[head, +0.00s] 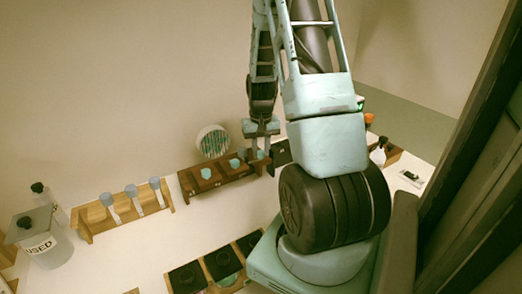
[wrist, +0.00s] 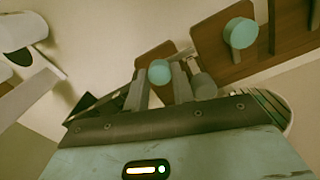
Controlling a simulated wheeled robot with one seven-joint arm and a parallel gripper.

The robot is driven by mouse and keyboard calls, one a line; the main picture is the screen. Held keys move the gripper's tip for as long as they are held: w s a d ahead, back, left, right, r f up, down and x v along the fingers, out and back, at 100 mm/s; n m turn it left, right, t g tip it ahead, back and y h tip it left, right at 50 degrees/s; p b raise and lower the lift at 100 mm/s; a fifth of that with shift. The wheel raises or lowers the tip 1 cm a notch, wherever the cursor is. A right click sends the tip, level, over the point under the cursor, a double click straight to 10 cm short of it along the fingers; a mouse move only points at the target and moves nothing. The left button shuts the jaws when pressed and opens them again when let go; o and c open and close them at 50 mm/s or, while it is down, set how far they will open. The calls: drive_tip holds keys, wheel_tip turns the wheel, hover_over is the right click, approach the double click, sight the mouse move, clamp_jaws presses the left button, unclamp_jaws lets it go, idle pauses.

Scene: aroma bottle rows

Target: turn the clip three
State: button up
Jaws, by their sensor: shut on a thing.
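A dark brown wooden rack (head: 213,183) stands on the white table by the wall, with teal round-ended clips along it. My gripper (head: 262,152) is at the rack's right end, around the rightmost teal clip, which it mostly hides in the head view. In the wrist view my gripper (wrist: 159,84) has its grey fingers on either side of a teal round clip end (wrist: 159,72), shut on it. Another teal clip end (wrist: 241,32) stands apart on the brown board, untouched. The clip's turn angle cannot be told.
A light wood rack (head: 127,216) with blue-grey clips is to the left. A clear container marked USED (head: 45,248) stands at far left. A white round holder (head: 213,140) is behind the brown rack. A rack with black-topped holders (head: 222,262) is in front. Open white table lies between.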

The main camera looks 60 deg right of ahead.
sight(261, 151)
idle(0.4)
drive_tip(key=o, duration=1)
wheel_tip(261, 151, up, 18)
drive_tip(key=b, duration=0.3)
drive_tip(key=shift+f, duration=0.25)
